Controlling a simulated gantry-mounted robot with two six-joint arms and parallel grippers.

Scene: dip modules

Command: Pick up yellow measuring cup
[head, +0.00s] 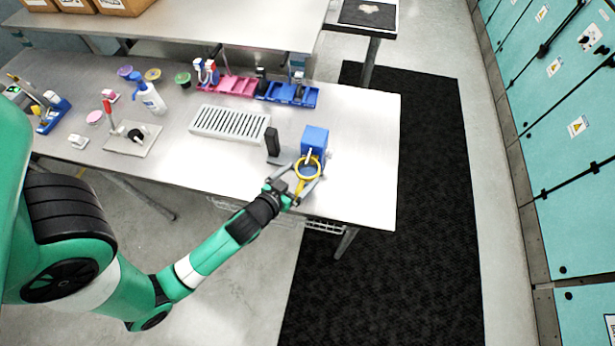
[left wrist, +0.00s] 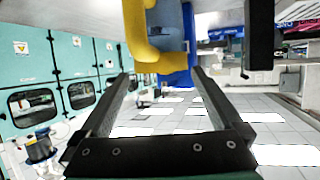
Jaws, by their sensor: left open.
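The yellow measuring cup (head: 305,170) shows as a yellow ring near the front right of the steel table, in front of a blue box-shaped holder (head: 314,141). My left gripper (head: 302,173) is open at the cup, its fingers on either side of it in the head view. In the left wrist view, part of the yellow cup (left wrist: 148,45) shows at the top, just beyond the open fingertips (left wrist: 162,75). I cannot tell whether a finger touches it. Part of the blue holder (left wrist: 188,45) shows behind it. My right gripper is not in view.
A dark upright block (head: 272,142) stands left of the blue holder. A white slotted rack (head: 230,123) lies further left. Pink (head: 233,86) and blue (head: 288,94) trays line the back. The table (head: 365,150) is clear right of the holder.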

